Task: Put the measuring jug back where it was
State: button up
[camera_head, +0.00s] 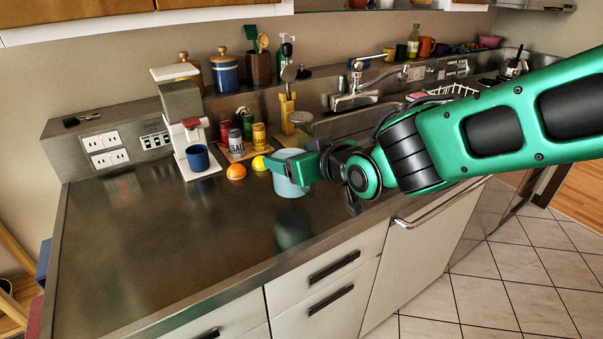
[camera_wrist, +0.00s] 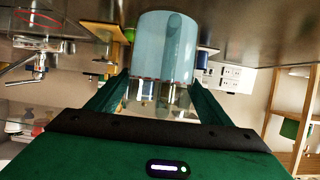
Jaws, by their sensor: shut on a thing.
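The measuring jug (camera_head: 289,184) is a pale blue, see-through cylinder. My gripper (camera_head: 296,166) is shut on it, over the right part of the counter near the front edge. A dark green reflection shows on the steel below the jug, apart from its base, so it seems to be held above the counter. In the wrist view, which looks upside down, the jug (camera_wrist: 165,48) stands between the two green fingers of my gripper (camera_wrist: 160,84). My arm comes in from the right and hides part of the jug's right side.
An orange (camera_head: 236,172) and a lemon (camera_head: 259,163) lie just left of the jug. A white coffee machine (camera_head: 177,115) with a blue mug (camera_head: 198,157) stands further left. Spice jars (camera_head: 248,128) and a sink tap (camera_head: 356,88) are behind. The steel counter's left front (camera_head: 150,245) is clear.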

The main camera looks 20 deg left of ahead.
jog(key=shift+w+d+f, duration=0.35)
jog(key=shift+w+f, duration=0.1)
jog(key=shift+w, duration=0.15)
jog(key=shift+f, duration=1.85)
jog(key=shift+f, duration=0.1)
jog(key=o, duration=1.8)
jog(key=shift+f, duration=0.1)
jog(key=shift+o, duration=0.2)
jog(key=shift+r, duration=0.2)
jog(key=v, duration=1.2)
